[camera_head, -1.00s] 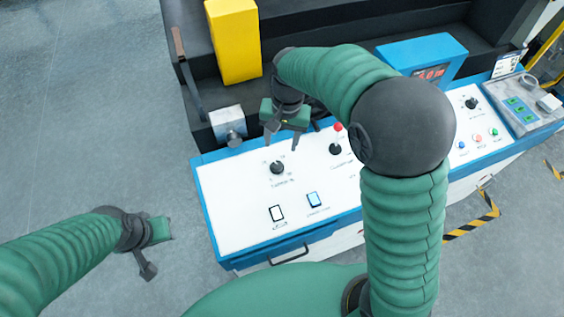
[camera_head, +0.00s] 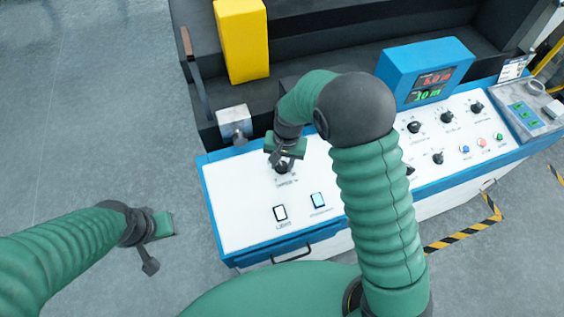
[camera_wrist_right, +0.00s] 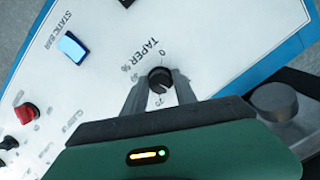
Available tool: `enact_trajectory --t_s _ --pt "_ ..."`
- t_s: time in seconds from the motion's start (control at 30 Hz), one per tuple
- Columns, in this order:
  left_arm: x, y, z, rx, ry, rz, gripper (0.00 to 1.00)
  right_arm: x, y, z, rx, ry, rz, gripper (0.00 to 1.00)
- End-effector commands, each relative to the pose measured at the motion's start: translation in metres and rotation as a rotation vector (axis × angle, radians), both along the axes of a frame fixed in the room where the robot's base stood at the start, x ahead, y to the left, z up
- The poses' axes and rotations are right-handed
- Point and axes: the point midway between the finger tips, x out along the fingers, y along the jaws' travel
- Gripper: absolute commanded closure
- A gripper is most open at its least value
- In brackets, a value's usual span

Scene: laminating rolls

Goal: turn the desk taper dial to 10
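The taper dial (camera_wrist_right: 160,79) is a small black knob on the white panel, with "TAPER %" and a "0" printed by it in the right wrist view. Its pointer setting cannot be read clearly. In the head view the dial (camera_head: 283,167) is partly covered by my right gripper (camera_head: 284,163). In the wrist view the right gripper's fingers (camera_wrist_right: 160,84) stand apart, one on each side of the knob; whether they touch it is unclear. My left gripper (camera_head: 150,252) hangs over the floor, left of the desk; only part of its fingers shows.
The desk (camera_head: 245,205) also carries a light switch (camera_head: 280,213), a lit blue switch (camera_head: 318,200), more black knobs (camera_head: 414,127) and coloured buttons. A blue display box (camera_head: 425,70), a yellow block (camera_head: 242,40) and a metal block (camera_head: 234,122) stand behind. A red knob (camera_wrist_right: 27,112) shows left in the wrist view.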

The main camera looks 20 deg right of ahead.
Motion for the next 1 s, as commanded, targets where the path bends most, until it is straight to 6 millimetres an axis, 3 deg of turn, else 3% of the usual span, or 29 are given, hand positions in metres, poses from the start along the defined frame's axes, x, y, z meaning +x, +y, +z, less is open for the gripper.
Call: enact_trajectory --t_s 0.03,0.23,0.63,1.0 --pt "0.0000 0.0000 0.0000 0.000 0.000 0.000 0.64 0.0001 -0.0001 0.0002 0.000 0.000 0.000 0.74" --pt "0.0000 0.0000 0.0000 0.000 0.000 0.000 0.64 0.0003 0.0003 0.0004 0.001 0.000 0.000 1.00" --pt "0.0000 0.0000 0.0016 0.000 0.000 0.000 0.64 0.0007 0.0003 0.0012 -0.009 -0.002 0.052 1.00" --pt "0.0000 0.0000 0.0064 0.000 0.000 0.000 0.64 0.0012 -0.0002 0.0018 -0.049 -0.004 0.280 1.00"
